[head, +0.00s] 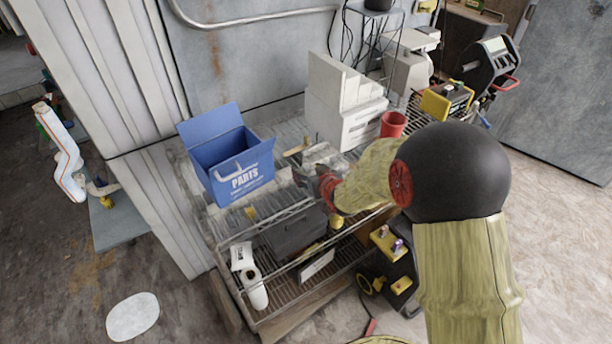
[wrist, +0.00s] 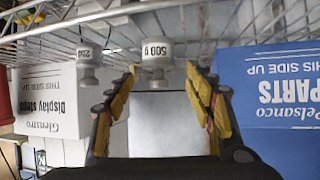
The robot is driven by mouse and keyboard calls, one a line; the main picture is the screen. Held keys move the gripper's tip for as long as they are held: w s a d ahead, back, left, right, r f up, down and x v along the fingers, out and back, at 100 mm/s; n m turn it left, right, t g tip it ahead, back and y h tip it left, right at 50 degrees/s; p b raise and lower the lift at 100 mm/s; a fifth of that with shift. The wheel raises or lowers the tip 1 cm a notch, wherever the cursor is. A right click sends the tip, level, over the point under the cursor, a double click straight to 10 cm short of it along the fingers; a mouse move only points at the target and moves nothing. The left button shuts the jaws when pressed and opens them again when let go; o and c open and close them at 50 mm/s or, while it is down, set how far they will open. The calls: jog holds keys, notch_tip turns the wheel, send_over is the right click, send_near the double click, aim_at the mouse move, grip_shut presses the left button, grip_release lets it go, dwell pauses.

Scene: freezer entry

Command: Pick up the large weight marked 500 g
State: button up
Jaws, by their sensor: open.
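The wrist view is upside down. In it, the large weight marked 500 g (wrist: 156,58) is a pale grey cylinder with a narrower neck and knob, standing on the wire shelf. My gripper (wrist: 163,72) is open, with its yellow-padded fingers on either side of the weight in the picture. I see no finger clearly touching it. A smaller weight (wrist: 88,70) with a partly readable label stands to the left, outside the fingers. In the head view my arm hides the 500 g weight, and the fingers cannot be made out clearly.
A blue PARTS box (head: 238,178) stands on the shelf left of my gripper in the head view. White boxes (head: 345,115) stand behind it, with a red cup (head: 392,124) to the right. A lower shelf holds a dark bin (head: 292,234).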

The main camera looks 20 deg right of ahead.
jog(key=shift+x, duration=1.45)
jog(key=shift+c, duration=1.4)
grip_shut()
jog(key=shift+r, duration=0.1)
